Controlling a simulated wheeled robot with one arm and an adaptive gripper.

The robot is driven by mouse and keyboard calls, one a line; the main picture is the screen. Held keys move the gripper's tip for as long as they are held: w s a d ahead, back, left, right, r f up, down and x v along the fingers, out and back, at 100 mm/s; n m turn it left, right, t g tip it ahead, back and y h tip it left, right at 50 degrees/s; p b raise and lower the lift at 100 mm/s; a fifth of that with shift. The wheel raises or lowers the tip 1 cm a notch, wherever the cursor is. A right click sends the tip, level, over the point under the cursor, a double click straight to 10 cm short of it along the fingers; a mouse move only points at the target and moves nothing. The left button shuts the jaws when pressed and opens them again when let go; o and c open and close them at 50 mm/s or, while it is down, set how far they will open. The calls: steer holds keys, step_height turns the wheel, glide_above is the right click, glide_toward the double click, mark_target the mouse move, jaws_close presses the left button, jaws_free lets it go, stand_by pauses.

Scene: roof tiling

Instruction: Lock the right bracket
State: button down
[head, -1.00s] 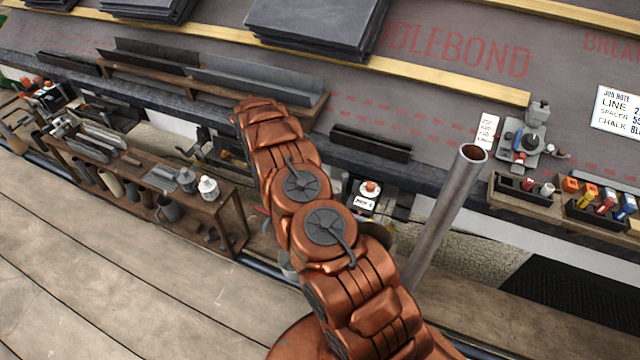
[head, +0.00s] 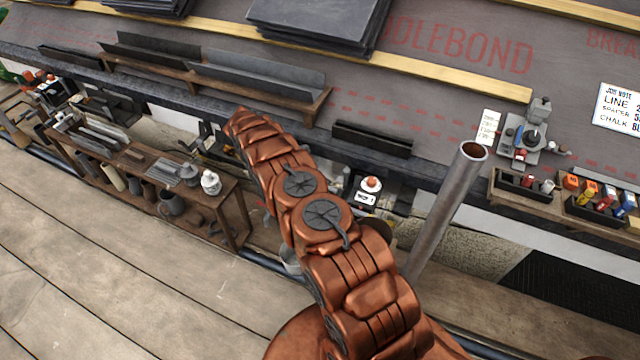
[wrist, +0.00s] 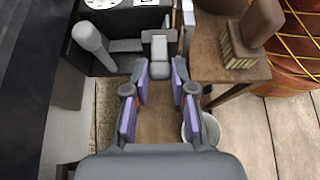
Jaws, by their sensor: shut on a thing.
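In the wrist view my gripper (wrist: 160,78) has its purple-padded fingers closed about a small grey lever-like piece (wrist: 158,48), which shows at the fingertips. Beside it, at upper left, is a dark bracket-like fixture (wrist: 122,25) with a thick grey cylindrical handle (wrist: 90,38). I cannot tell for sure whether this is the right bracket, or whether it is locked. In the head view my copper arm reaches toward the eave and hides the gripper. A small fixture with a red-orange knob and a white label (head: 368,190) stands right of the arm.
A wooden bench (head: 135,165) with tools and jugs stands at left. A metal pole (head: 445,215) rises right of my arm. In the wrist view a brush (wrist: 250,35) lies on a wooden top, and a pale bucket (wrist: 205,130) is below. The plank deck (head: 110,270) is clear.

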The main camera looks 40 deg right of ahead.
steer(key=shift+a, duration=0.1)
steer(key=c, duration=1)
jaws_free()
steer(key=shift+o, duration=0.2)
steer(key=shift+r, duration=0.15)
step_height(320, 180, up, 10)
